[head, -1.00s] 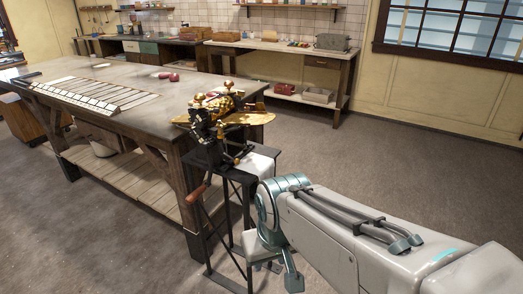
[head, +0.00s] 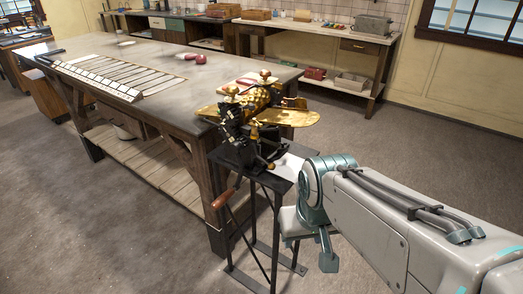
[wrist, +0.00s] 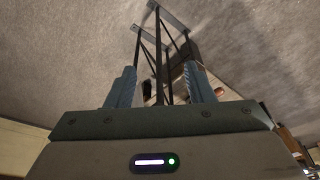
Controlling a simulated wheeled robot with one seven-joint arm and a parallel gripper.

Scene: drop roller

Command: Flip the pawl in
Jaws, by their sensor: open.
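The drop roller (head: 255,115), a black machine with brass rollers and plates, stands on a dark metal stand (head: 255,190) in the head view. A crank with a wooden handle (head: 224,198) hangs at its front left. I cannot make out the pawl. My gripper (wrist: 160,88) shows in the wrist view with its two blue-grey fingers apart and nothing between them. Beyond the fingers the wrist view shows the stand's legs (wrist: 158,60) and the floor. In the head view my arm is at the right, beside the stand, and the gripper's fingers are hidden.
A large workbench (head: 165,75) stands directly behind and left of the machine, with a slatted panel (head: 110,72) on top. A side table (head: 330,38) with boxes is along the back wall. The floor (head: 110,230) in front and at the right is clear.

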